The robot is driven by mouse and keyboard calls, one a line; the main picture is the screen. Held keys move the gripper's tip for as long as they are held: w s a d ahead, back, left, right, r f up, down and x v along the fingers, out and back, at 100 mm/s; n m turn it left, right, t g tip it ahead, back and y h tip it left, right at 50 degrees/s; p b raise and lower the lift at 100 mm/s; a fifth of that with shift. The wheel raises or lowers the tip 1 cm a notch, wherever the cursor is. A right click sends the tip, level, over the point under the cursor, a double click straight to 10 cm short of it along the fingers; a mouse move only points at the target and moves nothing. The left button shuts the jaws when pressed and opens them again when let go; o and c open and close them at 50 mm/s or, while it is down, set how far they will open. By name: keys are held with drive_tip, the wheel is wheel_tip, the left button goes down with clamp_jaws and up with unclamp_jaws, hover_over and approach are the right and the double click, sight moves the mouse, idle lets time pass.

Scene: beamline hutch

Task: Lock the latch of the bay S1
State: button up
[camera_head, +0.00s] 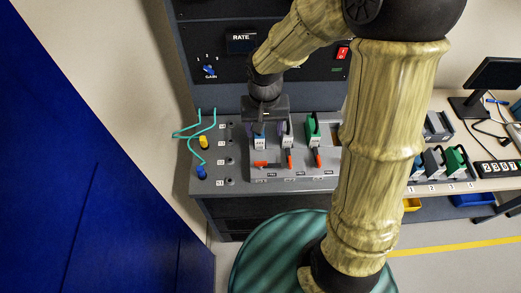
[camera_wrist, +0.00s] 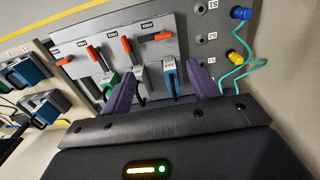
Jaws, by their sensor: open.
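A grey bay panel (camera_head: 240,175) shows in the head view with a row of bays and orange-red latches. The leftmost visible latch (camera_head: 264,164) lies sideways below the blue-fronted module (camera_head: 260,143); it also shows in the wrist view (camera_wrist: 154,37). The second latch (camera_head: 289,158) and third latch (camera_head: 316,157) stand nearly upright. The bay labels are too small to read surely, so I cannot tell which is S1. My gripper (camera_wrist: 163,80) is open over the blue module (camera_wrist: 168,78), its purple fingers apart on either side. In the head view it hides part of that bay.
A white-fronted module (camera_head: 286,137) and a green module (camera_head: 312,128) stand beside the blue one. Teal cables (camera_head: 190,135) with yellow (camera_head: 204,142) and blue plugs (camera_head: 202,171) lie left. A blue wall panel (camera_head: 90,150) fills the left. My arm hides the panel's right part.

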sight(261, 162)
drive_tip(key=shift+w+a+r, duration=0.15)
drive_tip(key=shift+a+r, duration=0.05)
drive_tip(key=shift+a, duration=0.25)
wheel_tip(261, 162, down, 18)
drive_tip(key=shift+r, duration=0.25)
idle(0.4)
drive_tip(key=shift+c, duration=0.2)
drive_tip(key=c, duration=1)
